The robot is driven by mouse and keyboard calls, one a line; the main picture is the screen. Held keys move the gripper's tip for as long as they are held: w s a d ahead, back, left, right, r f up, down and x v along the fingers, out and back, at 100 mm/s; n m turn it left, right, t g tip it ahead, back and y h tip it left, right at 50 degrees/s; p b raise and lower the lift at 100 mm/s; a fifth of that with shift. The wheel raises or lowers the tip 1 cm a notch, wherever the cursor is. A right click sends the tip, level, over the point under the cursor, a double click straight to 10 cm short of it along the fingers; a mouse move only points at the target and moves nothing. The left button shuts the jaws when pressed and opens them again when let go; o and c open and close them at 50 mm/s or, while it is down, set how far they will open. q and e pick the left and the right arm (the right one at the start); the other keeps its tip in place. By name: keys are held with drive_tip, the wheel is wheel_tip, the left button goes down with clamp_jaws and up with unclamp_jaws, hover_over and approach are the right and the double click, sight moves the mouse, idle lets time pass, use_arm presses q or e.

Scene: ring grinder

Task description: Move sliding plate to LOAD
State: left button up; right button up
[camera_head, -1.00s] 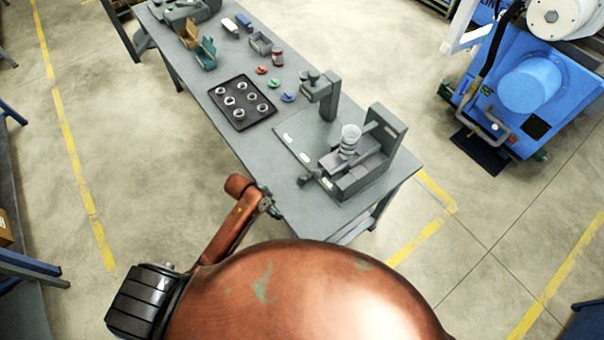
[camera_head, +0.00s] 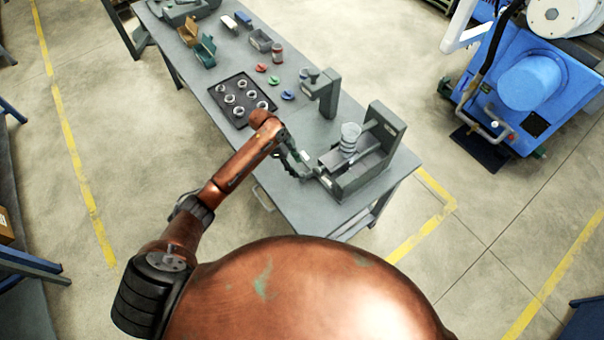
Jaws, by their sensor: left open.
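The grey ring grinder fixture (camera_head: 387,130) stands at the near right end of the table. Its sliding plate appears to be the grey part (camera_head: 368,160) in the fixture's channel, beside a stack of rings with a clear cup-like top (camera_head: 349,138). My left gripper (camera_head: 306,172) is at the fixture's left front side, near the small handle there. It is open; whether it touches the handle is too small to tell. The handle is mostly hidden behind the gripper. My right gripper is not in view.
A black tray (camera_head: 237,115) with several metal rings lies left of the fixture. A grey post (camera_head: 328,95) stands behind my left gripper. A blue machine (camera_head: 530,85) stands right of the table.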

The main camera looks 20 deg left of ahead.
sight(302, 173)
use_arm(q)
drive_tip(key=x, duration=0.6)
drive_tip(key=shift+d+f+p, duration=0.15)
drive_tip(key=shift+f+p, duration=0.05)
drive_tip(key=shift+p, duration=0.15)
drive_tip(key=shift+c, duration=0.6)
clamp_jaws()
